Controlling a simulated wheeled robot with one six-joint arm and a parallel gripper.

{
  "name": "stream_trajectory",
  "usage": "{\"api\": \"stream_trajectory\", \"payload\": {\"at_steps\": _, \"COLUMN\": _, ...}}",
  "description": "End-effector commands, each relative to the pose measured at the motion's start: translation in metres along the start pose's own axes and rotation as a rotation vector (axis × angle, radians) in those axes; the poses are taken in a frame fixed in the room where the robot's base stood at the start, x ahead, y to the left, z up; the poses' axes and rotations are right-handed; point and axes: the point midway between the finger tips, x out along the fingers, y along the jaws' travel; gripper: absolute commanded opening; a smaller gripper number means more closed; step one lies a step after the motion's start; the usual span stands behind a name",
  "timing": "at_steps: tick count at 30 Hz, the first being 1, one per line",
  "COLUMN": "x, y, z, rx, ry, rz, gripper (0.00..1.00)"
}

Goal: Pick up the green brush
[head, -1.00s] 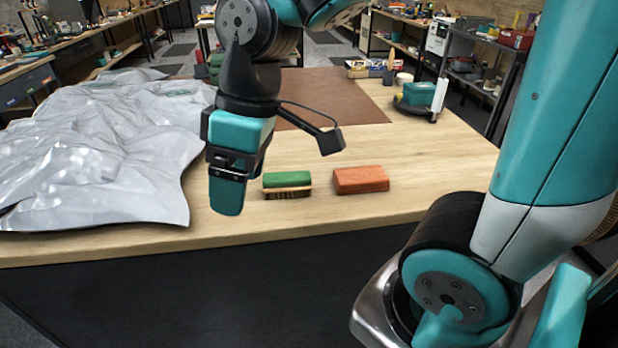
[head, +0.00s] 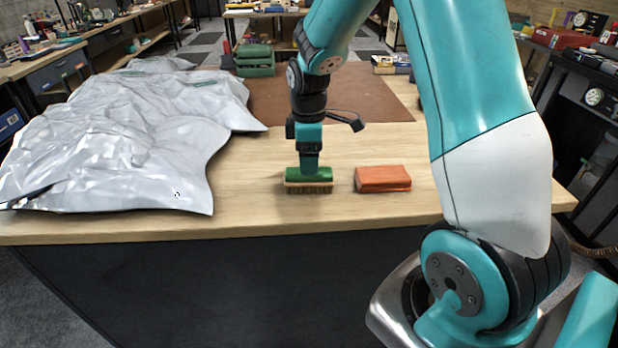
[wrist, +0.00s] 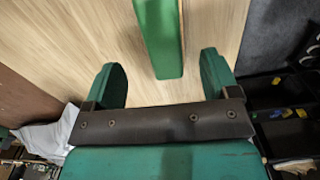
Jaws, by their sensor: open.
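The green brush (head: 309,187) has a green top and a bristled lower side, and lies on the wooden table near its front edge. In the wrist view the brush (wrist: 160,38) runs down from the top edge, and its near end lies between the two fingers. My gripper (head: 309,165) points down right at the brush in the head view. In the wrist view my gripper (wrist: 162,85) is open, with a finger on each side of the brush line and gaps to both. I cannot tell whether anything touches the brush.
An orange block (head: 382,179) lies just right of the brush. A crumpled silver sheet (head: 120,150) covers the table's left part. A brown mat (head: 370,105) lies behind, with a green crate (head: 255,62) at its back left. The wood around the brush is mostly clear.

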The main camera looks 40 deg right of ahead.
Motion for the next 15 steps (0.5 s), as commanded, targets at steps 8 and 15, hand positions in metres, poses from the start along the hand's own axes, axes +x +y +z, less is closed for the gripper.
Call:
{"api": "stream_trajectory", "payload": {"at_steps": 8, "x": 0.023, "y": -0.003, "z": 0.001, "rx": 0.000, "ry": -0.002, "rz": -0.005, "gripper": 0.81}}
{"api": "stream_trajectory", "payload": {"at_steps": 15, "x": 0.057, "y": -0.005, "z": 0.001, "rx": 0.000, "ry": -0.001, "rz": -0.002, "gripper": 0.81}}
